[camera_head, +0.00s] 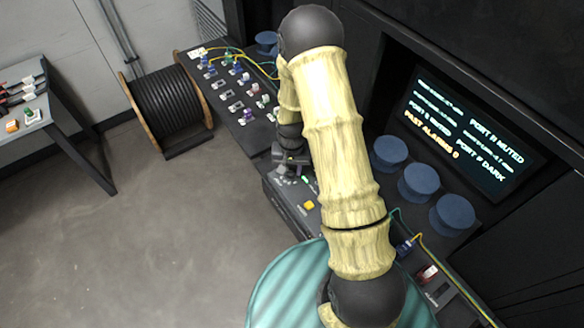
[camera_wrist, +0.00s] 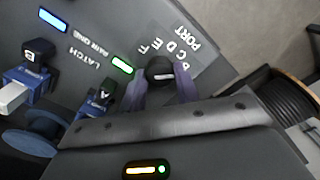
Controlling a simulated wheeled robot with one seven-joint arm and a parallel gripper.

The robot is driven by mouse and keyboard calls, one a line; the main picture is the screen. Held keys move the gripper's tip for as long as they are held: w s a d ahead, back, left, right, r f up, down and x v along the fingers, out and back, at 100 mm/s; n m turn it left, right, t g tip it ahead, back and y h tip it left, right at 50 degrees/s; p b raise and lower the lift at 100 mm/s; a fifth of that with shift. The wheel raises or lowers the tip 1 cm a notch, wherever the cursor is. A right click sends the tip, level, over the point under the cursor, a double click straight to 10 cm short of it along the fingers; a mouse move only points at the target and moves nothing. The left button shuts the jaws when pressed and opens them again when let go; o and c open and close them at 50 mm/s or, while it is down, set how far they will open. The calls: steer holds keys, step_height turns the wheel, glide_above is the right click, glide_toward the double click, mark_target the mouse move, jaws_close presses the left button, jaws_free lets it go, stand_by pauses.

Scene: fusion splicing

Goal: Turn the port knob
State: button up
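The port knob (camera_wrist: 160,71) is a round dark knob with a pale mark on its face. In the wrist view it sits on a grey panel by a plate lettered PORT, with several letters around it. My gripper (camera_wrist: 161,85) has one finger on each side of the knob, very near its sides. I cannot tell whether the fingers press on it. In the head view my gripper (camera_head: 289,168) is low over the grey device (camera_head: 290,200), and the knob is hidden there.
The wrist view shows a LATCH label (camera_wrist: 88,58), blue connectors (camera_wrist: 92,103) and a lit green indicator (camera_wrist: 122,65) to the left. A cable reel (camera_head: 170,105) stands on the floor. A screen (camera_head: 460,135) reads PORT B MUTED and PORT F DARK. Blue round pads (camera_head: 418,182) line the bench.

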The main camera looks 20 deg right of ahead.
steer(key=shift+n, duration=0.4)
steer(key=shift+n+b, duration=0.5)
steer(key=n+b, duration=0.1)
steer(key=n, duration=0.2)
steer(key=n+b, duration=0.1)
steer(key=n, duration=0.3)
steer(key=shift+w+n, duration=0.1)
steer(key=shift+n, duration=0.3)
steer(key=shift+d+n, duration=0.1)
steer(key=shift+n, duration=0.8)
steer(key=n, duration=0.3)
steer(key=shift+r+n, duration=0.1)
steer(key=shift+n, duration=0.2)
steer(key=shift+n+p, duration=0.45)
steer(key=shift+n, duration=0.85)
